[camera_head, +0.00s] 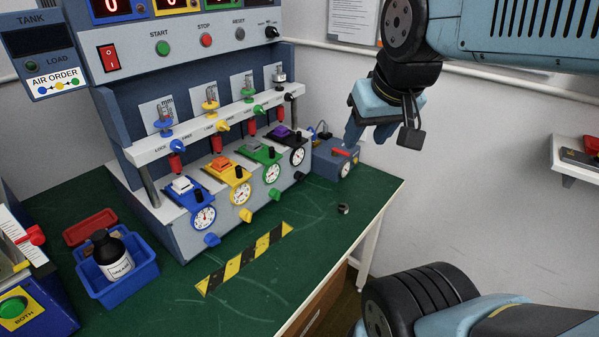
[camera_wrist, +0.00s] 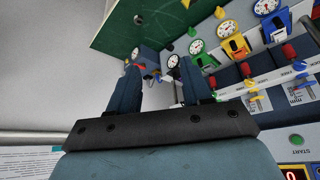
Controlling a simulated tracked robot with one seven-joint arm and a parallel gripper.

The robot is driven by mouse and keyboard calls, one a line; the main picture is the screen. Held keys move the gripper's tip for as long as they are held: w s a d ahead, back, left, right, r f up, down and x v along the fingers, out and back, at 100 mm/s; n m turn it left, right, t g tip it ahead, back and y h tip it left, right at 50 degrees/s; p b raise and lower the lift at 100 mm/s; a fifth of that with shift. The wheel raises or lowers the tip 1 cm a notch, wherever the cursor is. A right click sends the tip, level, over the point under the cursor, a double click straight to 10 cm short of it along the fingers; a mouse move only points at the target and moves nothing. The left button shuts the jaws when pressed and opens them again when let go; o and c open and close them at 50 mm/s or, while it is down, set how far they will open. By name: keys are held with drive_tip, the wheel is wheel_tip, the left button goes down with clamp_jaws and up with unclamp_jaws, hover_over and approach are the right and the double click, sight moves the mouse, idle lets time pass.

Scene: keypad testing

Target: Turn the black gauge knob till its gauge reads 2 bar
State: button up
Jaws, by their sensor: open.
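The black gauge knob (camera_head: 299,175) sits on the front of the bench unit's right-hand station. Its white-faced gauge (camera_head: 297,156) is just above it; the needle reading is too small to tell. In the wrist view the picture is upside down: the black-rimmed gauge (camera_wrist: 173,60) shows between the fingers, with the small dark knob (camera_wrist: 169,47) close to it. My gripper (camera_head: 354,128) is open and empty, in the air to the right of the unit and apart from the knob. Both fingers also show in the wrist view (camera_wrist: 160,68).
Blue (camera_head: 212,240), yellow (camera_head: 245,215) and green (camera_head: 275,194) knobs line the unit's front to the left. A blue-grey box (camera_head: 337,167) stands beside the right end. A small dark ring (camera_head: 343,209) lies on the green bench. A hazard strip (camera_head: 244,260) lies in front.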

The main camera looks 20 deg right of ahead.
drive_tip(key=shift+o, duration=0.7)
drive_tip(key=shift+w+a+f, duration=0.1)
drive_tip(key=shift+f, duration=0.05)
drive_tip(key=shift+o, duration=0.2)
drive_tip(key=w+a+f+m+g+y, duration=0.3)
drive_tip(key=w+a+f+m+y, duration=0.1)
drive_tip(key=w+f+m, duration=0.2)
wheel_tip(320, 180, down, 2)
drive_tip(key=shift+w+a+f, duration=0.1)
drive_tip(key=shift+w+a, duration=0.15)
drive_tip(key=shift+w, duration=0.55)
drive_tip(key=m+t+y, duration=0.5)
drive_tip(key=m+t, duration=0.3)
drive_tip(key=m, duration=1.6)
approach(304, 178)
drive_tip(key=x, duration=0.9)
drive_tip(key=shift+w+a, duration=0.15)
drive_tip(key=shift+w, duration=0.05)
drive_tip(key=shift+n+h, duration=0.3)
drive_tip(key=c, duration=1)
